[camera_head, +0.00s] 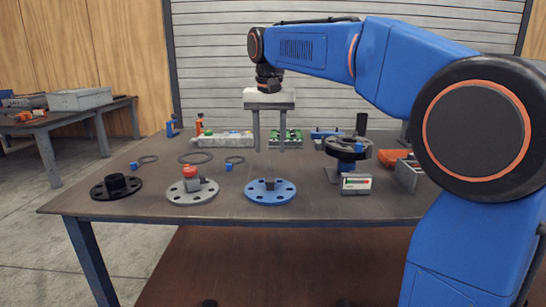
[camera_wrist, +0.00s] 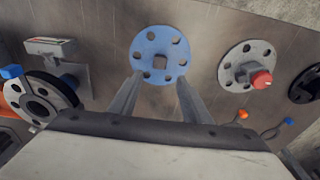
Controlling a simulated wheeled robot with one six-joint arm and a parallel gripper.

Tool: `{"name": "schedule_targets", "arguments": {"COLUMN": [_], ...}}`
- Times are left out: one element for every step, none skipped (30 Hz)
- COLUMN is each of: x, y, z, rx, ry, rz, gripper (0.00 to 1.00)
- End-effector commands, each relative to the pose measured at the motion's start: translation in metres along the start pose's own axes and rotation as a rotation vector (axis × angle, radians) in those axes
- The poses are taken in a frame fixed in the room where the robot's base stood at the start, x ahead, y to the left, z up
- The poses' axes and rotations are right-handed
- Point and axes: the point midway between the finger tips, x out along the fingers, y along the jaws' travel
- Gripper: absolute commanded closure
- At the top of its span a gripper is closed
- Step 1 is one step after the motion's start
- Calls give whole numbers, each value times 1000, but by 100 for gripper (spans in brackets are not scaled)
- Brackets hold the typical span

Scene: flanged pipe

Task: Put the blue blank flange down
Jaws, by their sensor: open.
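The blue blank flange (camera_head: 270,192) lies flat on the table near its front edge, a round blue disc with bolt holes and a dark square knob in the middle. In the wrist view the blue flange (camera_wrist: 160,50) shows beyond my fingertips. My gripper (camera_head: 270,148) is open and empty, above the table and the flange, with its two long grey fingers pointing down and apart. In the wrist view my gripper (camera_wrist: 158,82) has a finger on each side, with clear space between them. Nothing touches the flange except the table.
A grey flange with a red knob (camera_head: 192,190) lies left of the blue one, and a black flange (camera_head: 116,187) further left. A pipe stand with a dark flange (camera_head: 347,149) and a small gauge box (camera_head: 356,184) stand to the right. Rings and trays lie behind.

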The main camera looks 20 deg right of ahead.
Motion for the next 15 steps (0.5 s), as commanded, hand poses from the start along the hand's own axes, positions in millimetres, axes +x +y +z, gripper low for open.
{"name": "schedule_targets", "arguments": {"x": [-2, -2, -3, -3, -3, -3, -3, -2, -2, -1, 0, 3, 5, 7, 12], "y": [0, 0, 0, 0, 0, 1, 2, 3, 6, 9, 13, 19, 24, 30, 37], "z": [0, 0, 0, 0, 0, 1, 2, 4, 7, 11, 16, 24, 31, 39, 50], "rx": [0, 0, 0, 0, 0, 0, -1, -3, -7, -11, -16, -23, -31, -39, -51], "ry": [0, 0, 0, 0, 0, 0, 1, 3, 6, 10, 15, 20, 27, 33, 43], "rz": [0, 0, 0, 0, 0, 0, -1, -2, -4, -6, -9, -13, -17, -21, -26], "gripper": [57, 57, 57, 57, 57, 57, 57, 57, 57, 57, 57, 57, 57, 57, 57]}}
